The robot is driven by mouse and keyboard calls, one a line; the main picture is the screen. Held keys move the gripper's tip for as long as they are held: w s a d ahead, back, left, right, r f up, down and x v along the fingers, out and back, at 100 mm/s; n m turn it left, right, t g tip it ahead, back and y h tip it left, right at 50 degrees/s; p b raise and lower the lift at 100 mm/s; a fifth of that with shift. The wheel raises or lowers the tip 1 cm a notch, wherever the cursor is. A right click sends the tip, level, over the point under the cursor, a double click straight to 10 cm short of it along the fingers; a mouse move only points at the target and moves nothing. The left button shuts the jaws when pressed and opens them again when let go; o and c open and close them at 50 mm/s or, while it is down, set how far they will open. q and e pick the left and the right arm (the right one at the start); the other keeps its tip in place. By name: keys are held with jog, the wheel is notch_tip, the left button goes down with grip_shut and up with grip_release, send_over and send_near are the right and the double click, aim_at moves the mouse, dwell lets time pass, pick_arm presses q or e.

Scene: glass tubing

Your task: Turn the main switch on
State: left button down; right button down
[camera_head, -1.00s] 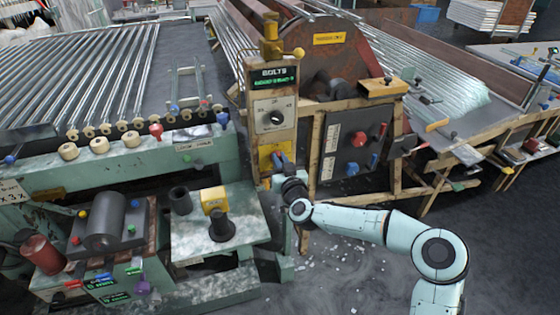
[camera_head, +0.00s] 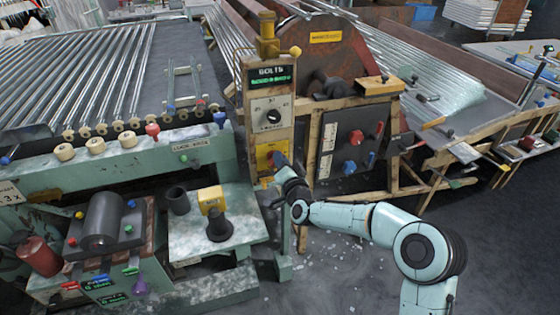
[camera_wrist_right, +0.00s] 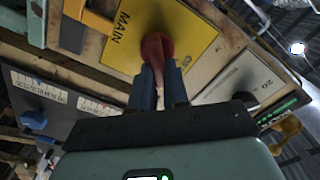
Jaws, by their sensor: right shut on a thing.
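The main switch is a red handle (camera_wrist_right: 157,48) on a yellow plate marked MAIN (camera_wrist_right: 190,40) in the right wrist view. In the head view the yellow plate (camera_head: 264,158) sits low on the wooden post, and my gripper hides most of the handle. My right gripper (camera_wrist_right: 158,75) has its blue fingers shut on the red handle, one on each side. It also shows in the head view (camera_head: 281,162), in front of the plate. My left gripper is in neither view.
Above the plate are a round dial (camera_head: 272,117) and a BOLTS display (camera_head: 271,77). To the right is a dark panel (camera_head: 340,165) with red and blue knobs. A green machine bench (camera_head: 185,240) stands to the left.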

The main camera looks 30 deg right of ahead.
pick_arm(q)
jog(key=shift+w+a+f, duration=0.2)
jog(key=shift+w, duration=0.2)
pick_arm(e)
jog(key=shift+d+f+m, duration=0.1)
jog(key=shift+f+m, duration=0.1)
jog(key=shift+m, duration=1.15)
jog(key=shift+a+f+m, duration=0.1)
jog(key=shift+f+m, duration=0.1)
jog(key=shift+m, duration=1.2)
jog(key=shift+d+f+m, duration=0.1)
jog(key=shift+f+m, duration=0.1)
jog(key=shift+m, duration=1.15)
jog(key=c, duration=1.1)
grip_release()
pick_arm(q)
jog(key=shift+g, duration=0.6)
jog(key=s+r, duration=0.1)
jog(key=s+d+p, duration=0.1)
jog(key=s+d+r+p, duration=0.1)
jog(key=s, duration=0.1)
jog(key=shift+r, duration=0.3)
pick_arm(e)
jog(key=v, duration=1.3)
jog(key=shift+s, duration=0.3)
